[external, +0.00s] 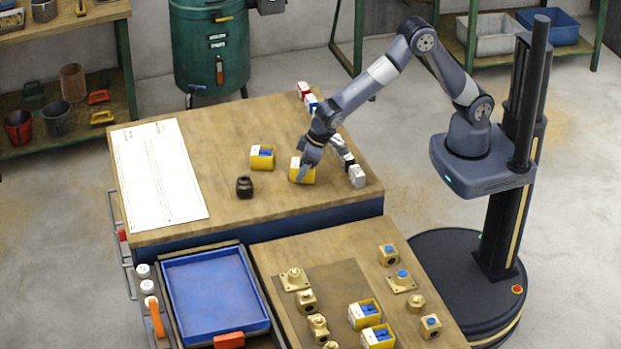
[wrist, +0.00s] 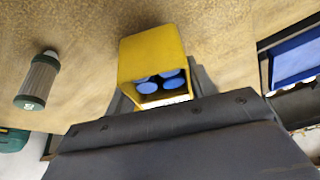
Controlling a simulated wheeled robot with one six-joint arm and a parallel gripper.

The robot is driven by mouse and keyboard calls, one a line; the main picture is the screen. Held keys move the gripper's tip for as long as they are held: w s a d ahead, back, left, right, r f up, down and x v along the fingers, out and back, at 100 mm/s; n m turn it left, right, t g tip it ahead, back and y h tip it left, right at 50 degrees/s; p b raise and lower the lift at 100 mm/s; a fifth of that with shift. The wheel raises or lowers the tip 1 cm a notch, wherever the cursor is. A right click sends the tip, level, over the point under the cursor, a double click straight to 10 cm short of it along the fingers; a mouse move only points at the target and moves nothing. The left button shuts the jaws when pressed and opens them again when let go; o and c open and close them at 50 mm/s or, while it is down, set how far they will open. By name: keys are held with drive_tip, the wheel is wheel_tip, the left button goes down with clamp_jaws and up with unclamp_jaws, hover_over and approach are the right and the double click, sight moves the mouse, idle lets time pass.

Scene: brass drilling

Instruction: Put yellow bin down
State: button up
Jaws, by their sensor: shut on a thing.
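The yellow bin (external: 297,174) is in my gripper (external: 305,167) at the right half of the large wooden table in the external view. My gripper is shut on it and covers part of it. In the wrist view the yellow bin (wrist: 152,52) sits between the dark jaws, its open side facing the camera, with several blue round ends inside. I cannot tell whether its underside touches the tabletop. A second yellow bin (external: 262,163) with blue contents stands on the table just left of my gripper.
A dark brown pot (external: 244,187) stands left of the held bin, and a white sheet (external: 160,175) lies further left. Several small bottles or boxes (external: 356,176) line the right edge. A blue tray (external: 215,295) and a lower table (external: 285,250) with brass parts are in front.

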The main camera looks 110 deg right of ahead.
drive_tip(key=shift+f, duration=0.9)
drive_tip(key=o, duration=1)
drive_tip(key=shift+a+r, duration=0.1)
drive_tip(key=shift+r, duration=0.3)
drive_tip(key=b+v, duration=0.1)
drive_tip(key=v, duration=1)
drive_tip(key=shift+s+r, duration=0.2)
drive_tip(key=shift+r, duration=0.05)
drive_tip(key=shift+c, duration=0.3)
